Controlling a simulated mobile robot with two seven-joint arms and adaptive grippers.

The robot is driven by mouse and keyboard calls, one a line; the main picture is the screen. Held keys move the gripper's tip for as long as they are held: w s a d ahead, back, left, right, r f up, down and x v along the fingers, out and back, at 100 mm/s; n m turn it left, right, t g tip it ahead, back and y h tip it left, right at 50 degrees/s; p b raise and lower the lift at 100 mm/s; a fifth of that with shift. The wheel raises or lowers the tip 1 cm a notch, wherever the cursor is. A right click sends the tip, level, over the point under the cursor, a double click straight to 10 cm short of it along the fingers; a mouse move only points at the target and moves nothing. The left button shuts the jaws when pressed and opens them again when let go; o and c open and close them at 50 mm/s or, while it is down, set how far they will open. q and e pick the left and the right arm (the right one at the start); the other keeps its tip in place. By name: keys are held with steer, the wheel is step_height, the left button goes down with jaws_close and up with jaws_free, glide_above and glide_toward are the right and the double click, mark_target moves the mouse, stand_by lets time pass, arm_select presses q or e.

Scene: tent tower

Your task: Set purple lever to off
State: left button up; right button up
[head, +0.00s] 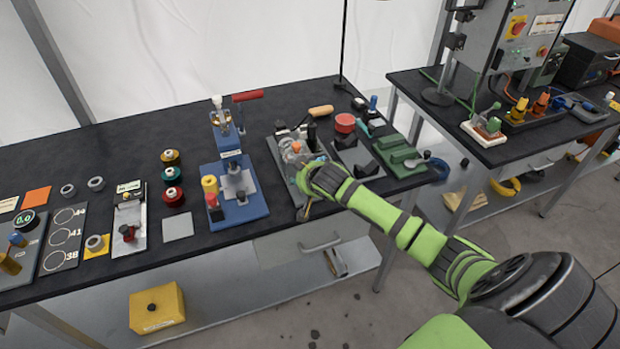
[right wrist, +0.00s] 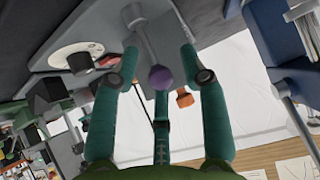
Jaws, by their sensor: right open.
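The purple lever (right wrist: 160,77) shows in the right wrist view as a grey shaft with a round purple knob, mounted on a grey plate (right wrist: 60,58). My right gripper (right wrist: 159,56) is open, with its teal fingers on either side of the lever and the knob between them. I cannot tell whether any finger touches the knob. In the head view my right gripper (head: 306,176) is over the grey lever device (head: 285,150) on the black table, and it hides the purple knob. My left gripper is not in view.
Left of the device is a blue press (head: 235,190) with a red handle; right are a dark grey plate (head: 357,158) and green blocks (head: 402,160). The black table (head: 110,150) is crowded near its front edge.

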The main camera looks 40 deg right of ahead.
steer(key=v, duration=1.1)
steer(key=shift+a+f, duration=0.1)
steer(key=shift+a, duration=0.05)
steer(key=s+a+f+n+g+y, duration=0.1)
steer(key=s+a+f+n+g, duration=0.1)
steer(key=s+a+f, duration=0.45)
steer(key=s+a+f+n+g+y, duration=0.1)
steer(key=s+a+g, duration=0.15)
steer(key=s, duration=0.75)
steer(key=s+a+f+n+g, duration=0.1)
steer(key=s+a+f+n, duration=0.1)
steer(key=s+a+f, duration=0.45)
steer(key=s+d+f+g+b, duration=0.1)
steer(key=s+f, duration=0.2)
steer(key=f, duration=1)
steer(key=s+f+g+b, duration=0.1)
steer(key=s+f+b, duration=0.1)
steer(key=f, duration=1)
steer(key=s+d+f+g+b, duration=0.1)
steer(key=s+d+f, duration=0.2)
steer(key=s+f, duration=1.1)
steer(key=shift+s+f+b, duration=0.25)
steer(key=shift+s+b, duration=0.1)
steer(key=shift+s, duration=0.2)
